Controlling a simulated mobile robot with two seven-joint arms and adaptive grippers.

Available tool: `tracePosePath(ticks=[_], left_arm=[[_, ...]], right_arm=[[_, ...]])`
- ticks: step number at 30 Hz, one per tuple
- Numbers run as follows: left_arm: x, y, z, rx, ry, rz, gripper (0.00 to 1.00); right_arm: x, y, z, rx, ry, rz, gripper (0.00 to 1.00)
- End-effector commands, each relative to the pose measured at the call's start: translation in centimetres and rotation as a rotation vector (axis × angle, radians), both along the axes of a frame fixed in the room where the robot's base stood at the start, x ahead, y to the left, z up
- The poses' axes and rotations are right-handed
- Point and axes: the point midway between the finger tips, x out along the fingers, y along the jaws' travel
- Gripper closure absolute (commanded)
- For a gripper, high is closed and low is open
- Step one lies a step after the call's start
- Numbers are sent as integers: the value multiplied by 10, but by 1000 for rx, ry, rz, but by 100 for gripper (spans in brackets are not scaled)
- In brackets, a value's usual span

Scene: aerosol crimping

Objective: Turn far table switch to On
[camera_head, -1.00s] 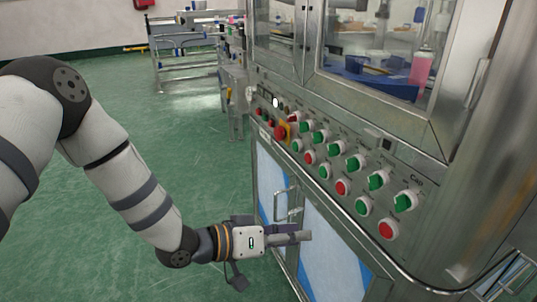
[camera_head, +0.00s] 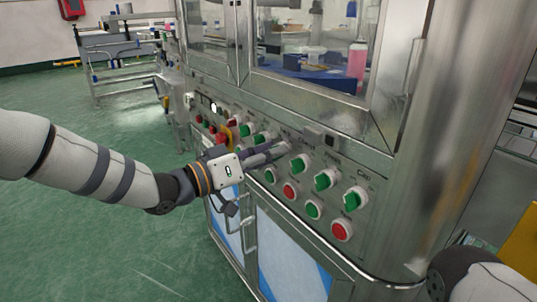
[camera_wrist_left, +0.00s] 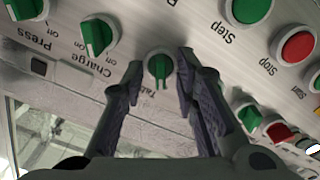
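In the left wrist view, a green switch (camera_wrist_left: 160,68) with a partly readable "Table" label sits between the two fingers of my left gripper (camera_wrist_left: 161,64). Its handle stands roughly upright in that picture. The fingers are apart, one on each side of the knob; whether they touch it I cannot tell. In the head view my left gripper (camera_head: 272,153) reaches to the panel and hides this switch. Whether it is the far table switch is not readable. My right gripper is not in view.
The Charge switch (camera_wrist_left: 98,37) and Press switch (camera_wrist_left: 25,8) are beside it. A green Step button (camera_wrist_left: 251,8) and red Stop button (camera_wrist_left: 297,46) are close by. The metal control panel (camera_head: 330,222) juts over cabinet doors with a handle (camera_head: 247,235).

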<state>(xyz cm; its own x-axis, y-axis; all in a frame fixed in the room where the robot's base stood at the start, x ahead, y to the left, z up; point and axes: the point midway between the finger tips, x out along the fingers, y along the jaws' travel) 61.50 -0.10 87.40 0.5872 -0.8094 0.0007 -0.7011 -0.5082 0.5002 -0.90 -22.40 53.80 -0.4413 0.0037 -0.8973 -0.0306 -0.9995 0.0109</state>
Motion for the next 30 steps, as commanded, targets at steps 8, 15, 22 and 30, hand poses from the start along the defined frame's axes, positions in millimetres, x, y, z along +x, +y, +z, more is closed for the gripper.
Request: tracePosePath(ticks=[8, 15, 22, 30], left_arm=[[0, 0, 0, 0, 0, 1, 93], [0, 0, 0, 1, -1, 1, 100], [0, 0, 0, 24, -32, 0, 100], [-1, 0, 1, 128, -174, -1, 100]], right_arm=[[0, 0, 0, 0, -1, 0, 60], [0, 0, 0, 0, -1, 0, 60], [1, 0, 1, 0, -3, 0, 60], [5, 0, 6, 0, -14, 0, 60]])
